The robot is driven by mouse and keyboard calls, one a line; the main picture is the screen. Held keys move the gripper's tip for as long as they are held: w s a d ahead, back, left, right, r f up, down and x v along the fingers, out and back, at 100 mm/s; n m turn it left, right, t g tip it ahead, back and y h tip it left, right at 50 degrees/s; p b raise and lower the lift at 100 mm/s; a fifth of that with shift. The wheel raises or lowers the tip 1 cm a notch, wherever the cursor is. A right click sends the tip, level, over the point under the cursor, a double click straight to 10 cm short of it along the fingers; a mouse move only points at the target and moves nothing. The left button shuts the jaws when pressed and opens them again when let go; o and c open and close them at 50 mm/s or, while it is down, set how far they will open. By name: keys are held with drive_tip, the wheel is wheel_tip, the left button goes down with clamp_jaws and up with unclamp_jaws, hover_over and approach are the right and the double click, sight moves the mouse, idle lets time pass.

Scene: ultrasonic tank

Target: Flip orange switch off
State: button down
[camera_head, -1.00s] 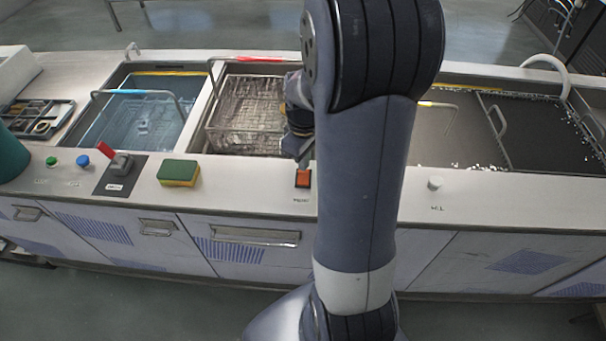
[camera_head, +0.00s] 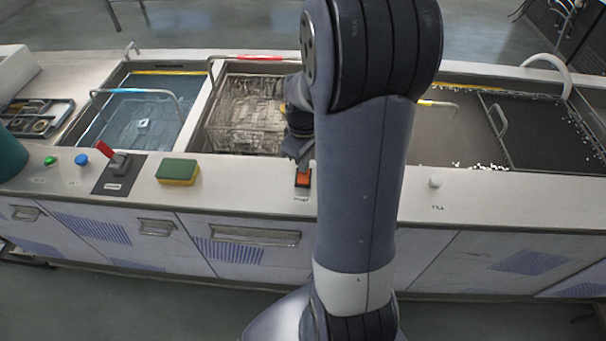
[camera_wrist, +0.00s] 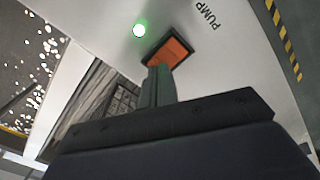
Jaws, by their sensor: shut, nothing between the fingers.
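The orange switch (camera_head: 303,182) is a small rocker in a dark frame on the front ledge, just left of my arm. In the wrist view the orange switch (camera_wrist: 172,52) sits beside the printed word PUMP, and a glowing green light (camera_wrist: 139,30) is next to it. My gripper (camera_head: 304,165) is shut and empty, right behind the switch in the head view. In the wrist view the closed fingertips (camera_wrist: 158,68) are at the near edge of the switch frame and cover part of it. I cannot tell whether they touch it.
A green and yellow sponge (camera_head: 178,172), a red-handled lever (camera_head: 119,163), a blue button (camera_head: 82,160) and a green button (camera_head: 50,161) are on the ledge to the left. A white knob (camera_head: 435,183) is to the right. Tanks with a wire basket (camera_head: 245,115) lie behind.

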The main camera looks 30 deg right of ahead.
drive_tip(key=shift+f+b, duration=0.35)
drive_tip(key=shift+f, duration=0.1)
wheel_tip(320, 180, up, 7)
drive_tip(key=p, duration=0.6)
drive_tip(key=shift+r, duration=0.1)
drive_tip(key=shift+f, duration=0.2)
idle(0.4)
wheel_tip(320, 180, down, 7)
drive_tip(key=b, duration=0.6)
drive_tip(key=shift+r, duration=0.2)
drive_tip(key=shift+r, duration=0.1)
